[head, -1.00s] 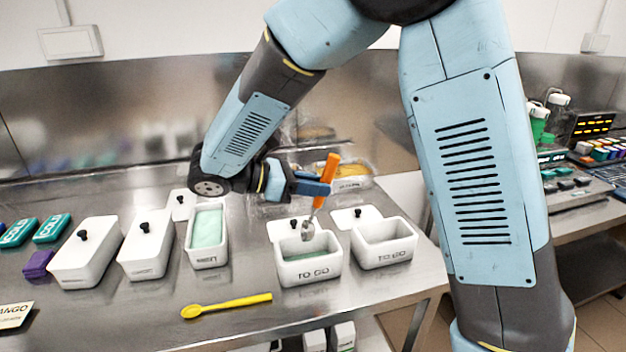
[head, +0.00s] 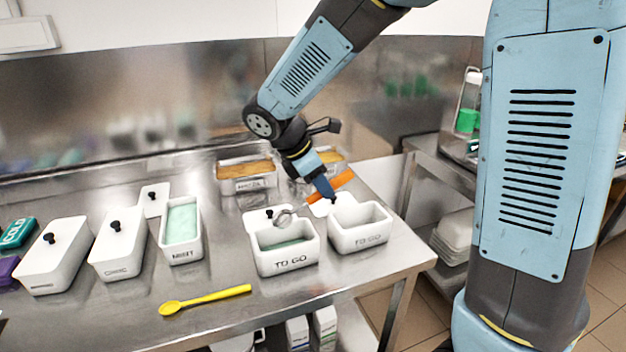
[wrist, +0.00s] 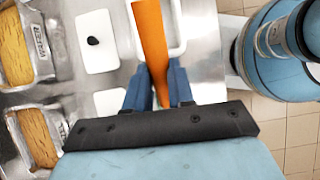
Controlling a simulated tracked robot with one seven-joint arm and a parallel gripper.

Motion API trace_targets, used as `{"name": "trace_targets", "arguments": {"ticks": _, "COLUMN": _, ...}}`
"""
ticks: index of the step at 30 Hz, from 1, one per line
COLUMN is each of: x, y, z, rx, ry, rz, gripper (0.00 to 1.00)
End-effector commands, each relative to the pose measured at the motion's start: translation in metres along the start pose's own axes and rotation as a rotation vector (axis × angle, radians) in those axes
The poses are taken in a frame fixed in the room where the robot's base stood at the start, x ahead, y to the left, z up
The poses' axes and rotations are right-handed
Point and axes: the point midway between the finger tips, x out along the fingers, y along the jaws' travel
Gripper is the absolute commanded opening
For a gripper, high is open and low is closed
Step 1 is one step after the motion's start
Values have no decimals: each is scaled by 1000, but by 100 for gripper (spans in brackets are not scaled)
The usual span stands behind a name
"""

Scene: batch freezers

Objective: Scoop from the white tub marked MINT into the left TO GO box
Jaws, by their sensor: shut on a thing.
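My gripper (head: 326,189) is shut on the orange handle of a scoop (head: 343,180); the handle also shows between the fingers in the wrist view (wrist: 150,40). The scoop's metal head (head: 284,217) is over the back rim area of the left TO GO box (head: 290,262). That box is open and has mint-green stuff in its bottom. The right TO GO box (head: 362,240) is open and looks empty inside. The white tub marked MINT (head: 183,254) stands open to the left, with pale green ice cream (head: 181,222) in it.
Two lidded white tubs (head: 55,258) (head: 120,243) stand left of the MINT tub. A yellow spoon (head: 205,300) lies near the front edge. Metal pans with orange-yellow contents (head: 246,180) stand behind the boxes. The counter ends right of the boxes.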

Motion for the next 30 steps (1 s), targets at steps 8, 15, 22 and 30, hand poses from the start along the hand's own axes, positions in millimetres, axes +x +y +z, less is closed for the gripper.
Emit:
{"name": "trace_targets", "arguments": {"ticks": 8, "x": 28, "y": 0, "z": 1, "rx": 5, "ry": 221, "rz": -2, "gripper": 0}}
{"name": "trace_targets", "arguments": {"ticks": 15, "x": 48, "y": 0, "z": 1, "rx": 5, "ry": 389, "rz": -2, "gripper": 0}}
{"name": "trace_targets", "arguments": {"ticks": 22, "x": 32, "y": 0, "z": 7, "rx": 0, "ry": 392, "rz": 2, "gripper": 0}}
{"name": "trace_targets", "arguments": {"ticks": 30, "x": 25, "y": 0, "z": 12, "rx": 1, "ry": 390, "rz": -1, "gripper": 0}}
